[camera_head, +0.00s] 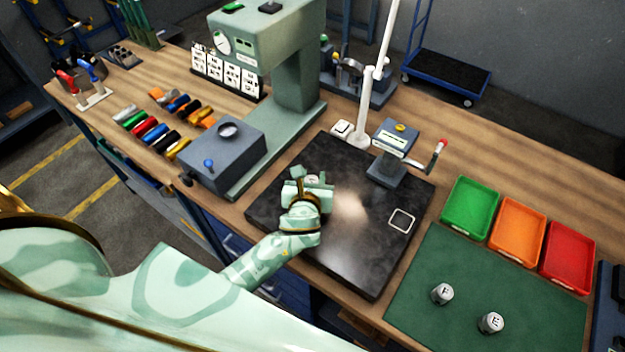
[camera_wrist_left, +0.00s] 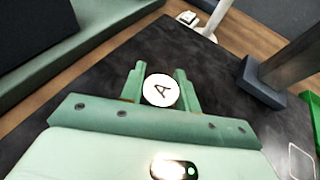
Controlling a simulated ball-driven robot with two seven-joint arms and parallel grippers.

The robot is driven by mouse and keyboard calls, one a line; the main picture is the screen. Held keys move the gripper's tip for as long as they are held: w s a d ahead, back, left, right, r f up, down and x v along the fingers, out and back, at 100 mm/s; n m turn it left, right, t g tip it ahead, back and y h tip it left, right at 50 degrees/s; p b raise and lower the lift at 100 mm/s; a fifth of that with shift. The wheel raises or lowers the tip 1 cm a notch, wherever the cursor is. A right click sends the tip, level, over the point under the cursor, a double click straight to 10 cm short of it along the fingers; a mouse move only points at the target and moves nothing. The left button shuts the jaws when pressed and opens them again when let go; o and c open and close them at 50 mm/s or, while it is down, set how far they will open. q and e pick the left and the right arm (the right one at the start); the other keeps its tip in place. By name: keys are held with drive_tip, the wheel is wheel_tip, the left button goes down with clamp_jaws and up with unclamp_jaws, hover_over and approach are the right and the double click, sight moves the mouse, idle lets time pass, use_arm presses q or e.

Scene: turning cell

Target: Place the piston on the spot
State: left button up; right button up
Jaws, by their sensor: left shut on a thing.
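The piston (camera_wrist_left: 161,90), with a round white top marked A, is between the two fingers of my left gripper (camera_wrist_left: 160,88) in the left wrist view. The gripper is shut on it. In the head view my left gripper (camera_head: 308,182) is over the left part of the black plate (camera_head: 345,250), and it hides most of the piston. I cannot tell whether the piston touches the plate. The spot, a white square outline (camera_head: 401,220), is on the right part of the plate, empty and apart from the gripper. My right gripper is not in view.
A grey gauge stand (camera_head: 386,175) with a red-tipped lever and a lamp post (camera_head: 365,110) stand at the plate's back edge. A green press (camera_head: 290,80) is at left. Green, orange and red trays (camera_head: 517,232) and a green mat (camera_head: 460,270) with two marked pistons are at right.

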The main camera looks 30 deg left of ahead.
use_arm(q)
drive_tip(key=shift+r, duration=0.1)
drive_tip(key=o, duration=0.6)
drive_tip(key=shift+f, duration=0.2)
drive_tip(key=o, duration=0.4)
drive_tip(key=shift+r, duration=0.25)
drive_tip(key=p+v, duration=0.1)
drive_tip(key=v, duration=1.1)
drive_tip(key=shift+f+p, duration=0.1)
drive_tip(key=shift+p, duration=0.25)
